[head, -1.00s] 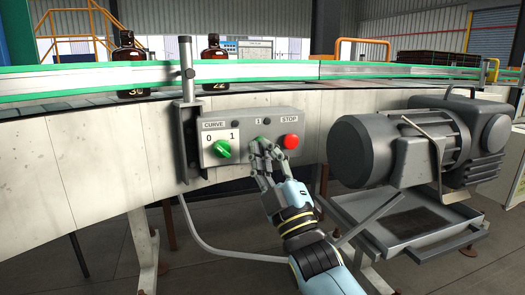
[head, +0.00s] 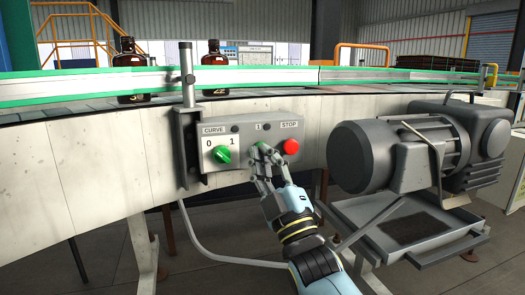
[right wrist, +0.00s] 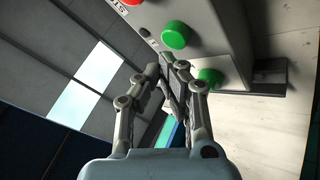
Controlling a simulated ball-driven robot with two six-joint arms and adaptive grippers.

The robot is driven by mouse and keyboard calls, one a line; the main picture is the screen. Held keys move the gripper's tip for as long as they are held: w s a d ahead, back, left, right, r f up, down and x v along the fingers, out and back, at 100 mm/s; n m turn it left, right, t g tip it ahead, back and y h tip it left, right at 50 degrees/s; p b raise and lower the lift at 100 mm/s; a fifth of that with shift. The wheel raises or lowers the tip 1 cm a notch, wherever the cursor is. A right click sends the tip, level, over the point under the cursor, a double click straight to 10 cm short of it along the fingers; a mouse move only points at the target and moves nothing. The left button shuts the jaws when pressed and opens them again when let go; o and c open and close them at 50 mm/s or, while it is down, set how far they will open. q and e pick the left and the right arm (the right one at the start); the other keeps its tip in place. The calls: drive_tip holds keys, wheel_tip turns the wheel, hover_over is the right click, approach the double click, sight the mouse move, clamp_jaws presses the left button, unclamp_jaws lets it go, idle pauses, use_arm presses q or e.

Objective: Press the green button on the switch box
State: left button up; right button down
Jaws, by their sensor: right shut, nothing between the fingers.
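The grey switch box (head: 248,132) is mounted on the side of the conveyor. Its green button (head: 260,145) is in the middle, partly hidden by my fingers in the head view. It shows as a round green cap in the right wrist view (right wrist: 175,36). My right gripper (head: 262,152) is shut and empty, its fingertips over the lower part of the button in the head view. In the right wrist view the shut fingertips (right wrist: 163,68) lie a little below the cap, with a visible gap. My left gripper is not in view.
On the box, a green rotary knob (head: 223,155) marked 0 and 1 is left of the button, and a red stop button (head: 291,147) is right. A grey motor (head: 375,150) stands close on the right. Amber bottles (head: 214,54) stand on the conveyor behind the green-edged rail (head: 270,75).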

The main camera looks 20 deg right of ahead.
drive_tip(key=shift+w, duration=0.15)
idle(0.3)
drive_tip(key=shift+w, duration=0.3)
drive_tip(key=shift+w+b, duration=0.4)
drive_tip(key=shift+b, duration=0.05)
idle(0.5)
idle(0.4)
drive_tip(key=shift+s+p, duration=0.5)
drive_tip(key=shift+s, duration=0.35)
drive_tip(key=s+p, duration=0.2)
drive_tip(key=s, duration=0.3)
drive_tip(key=shift+d, duration=0.1)
